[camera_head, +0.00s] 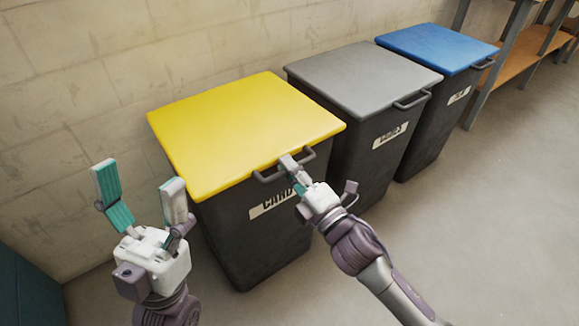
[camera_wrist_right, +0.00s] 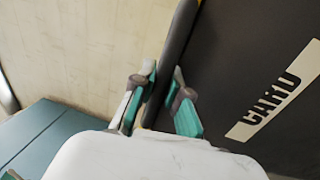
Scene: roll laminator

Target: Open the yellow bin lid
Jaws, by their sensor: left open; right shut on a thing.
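The yellow lid (camera_head: 245,130) lies flat and closed on a dark grey bin (camera_head: 262,245) that stands against the wall. A dark handle (camera_head: 268,177) sticks out at the lid's front edge, above a white label. My right gripper (camera_head: 295,170) is shut on the right part of this handle. In the right wrist view, the dark handle bar (camera_wrist_right: 175,45) runs between the fingers of the gripper (camera_wrist_right: 158,95). My left gripper (camera_head: 138,192) is open and empty, with fingers pointing up, left of the bin's front.
A grey-lidded bin (camera_head: 360,78) and a blue-lidded bin (camera_head: 437,48) stand to the right of the yellow one. A shelf (camera_head: 535,50) is at the far right. A teal surface (camera_head: 25,290) is at the lower left. The floor (camera_head: 490,220) in front at right is clear.

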